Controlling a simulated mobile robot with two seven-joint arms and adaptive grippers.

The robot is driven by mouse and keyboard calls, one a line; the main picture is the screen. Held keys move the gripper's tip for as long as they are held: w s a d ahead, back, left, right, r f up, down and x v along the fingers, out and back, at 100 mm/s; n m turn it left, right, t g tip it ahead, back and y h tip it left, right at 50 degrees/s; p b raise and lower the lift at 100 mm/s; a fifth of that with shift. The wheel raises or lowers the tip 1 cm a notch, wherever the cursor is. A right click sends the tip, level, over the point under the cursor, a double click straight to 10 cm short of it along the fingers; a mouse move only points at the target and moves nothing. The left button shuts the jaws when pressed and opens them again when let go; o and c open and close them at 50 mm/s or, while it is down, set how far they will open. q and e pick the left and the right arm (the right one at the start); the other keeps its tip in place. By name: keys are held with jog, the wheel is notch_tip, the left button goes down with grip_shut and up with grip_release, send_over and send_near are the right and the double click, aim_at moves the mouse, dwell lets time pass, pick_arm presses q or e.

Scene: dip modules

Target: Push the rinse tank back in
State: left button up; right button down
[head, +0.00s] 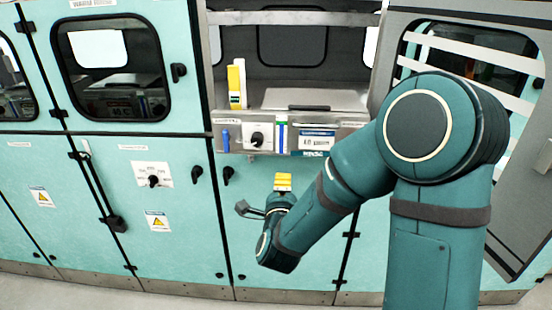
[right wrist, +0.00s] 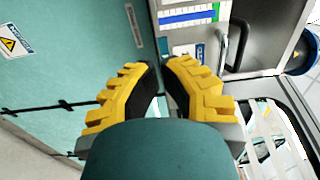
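A grey metal unit, which looks like the rinse tank (head: 310,98), sits in the open bay in the middle of the head view. Its front (head: 350,138) stands at the bay's lower edge and bears a knob and labels too small to read. I cannot tell how far it sticks out. My right gripper (head: 283,182) is below this front, fingers pointing up, apart from it. In the right wrist view its yellow fingers (right wrist: 161,75) have their dark pads close together with nothing between them. A dark bar handle (right wrist: 238,45) shows beyond them. My left gripper is not in view.
A yellow and white block (head: 237,84) stands at the bay's left side. Teal cabinet doors (head: 100,165) with black latches lie to the left and below. A grey framed window panel (head: 400,30) is at the right, partly behind my right arm. Floor shows at the bottom left.

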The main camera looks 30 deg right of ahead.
aim_at(285, 154)
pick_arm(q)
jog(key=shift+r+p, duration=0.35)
pick_arm(e)
jog(key=x, duration=1.3)
jog(key=shift+f, duration=0.1)
jog(key=shift+w, duration=0.1)
